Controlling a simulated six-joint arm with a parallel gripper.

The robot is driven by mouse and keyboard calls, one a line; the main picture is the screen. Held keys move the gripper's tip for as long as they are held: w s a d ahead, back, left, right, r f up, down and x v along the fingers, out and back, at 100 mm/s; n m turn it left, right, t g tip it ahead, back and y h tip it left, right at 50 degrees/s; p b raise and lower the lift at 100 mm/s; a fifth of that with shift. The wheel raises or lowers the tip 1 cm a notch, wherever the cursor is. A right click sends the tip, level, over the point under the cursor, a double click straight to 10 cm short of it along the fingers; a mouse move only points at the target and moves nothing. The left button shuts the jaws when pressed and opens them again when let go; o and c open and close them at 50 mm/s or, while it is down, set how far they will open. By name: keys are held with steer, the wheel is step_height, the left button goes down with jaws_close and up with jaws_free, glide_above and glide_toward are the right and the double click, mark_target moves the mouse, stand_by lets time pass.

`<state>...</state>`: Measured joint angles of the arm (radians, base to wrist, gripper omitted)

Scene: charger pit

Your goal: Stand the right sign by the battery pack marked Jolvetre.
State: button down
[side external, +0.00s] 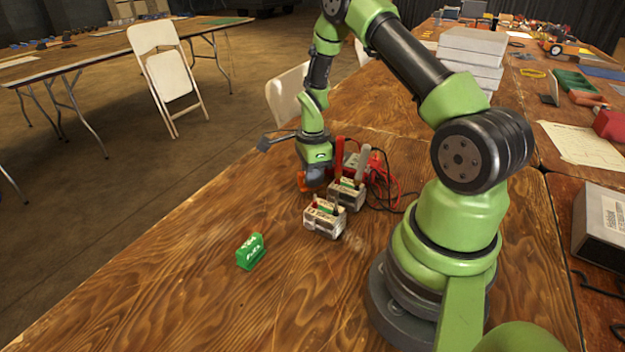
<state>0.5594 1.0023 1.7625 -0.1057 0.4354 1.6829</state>
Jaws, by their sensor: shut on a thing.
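My gripper (313,178) is low over the table, just left of the battery packs. It is shut on a small orange thing (303,182), perhaps a sign, mostly hidden by the fingers. A green sign (251,252) with white lettering stands on the table to the left and nearer the camera. One pale battery pack (324,221) sits in front. A second battery pack (347,195) sits just behind it to the right, near a red and a grey upright handle. The packs' markings are too small to read.
White boxes (472,50) are stacked farther back. The table's left edge runs close behind my gripper. Bare wood lies around the green sign.

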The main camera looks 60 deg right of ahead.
steer(key=shift+f, duration=0.7)
steer(key=shift+f, duration=0.2)
steer(key=c, duration=1.1)
jaws_free()
steer(key=shift+r, duration=0.1)
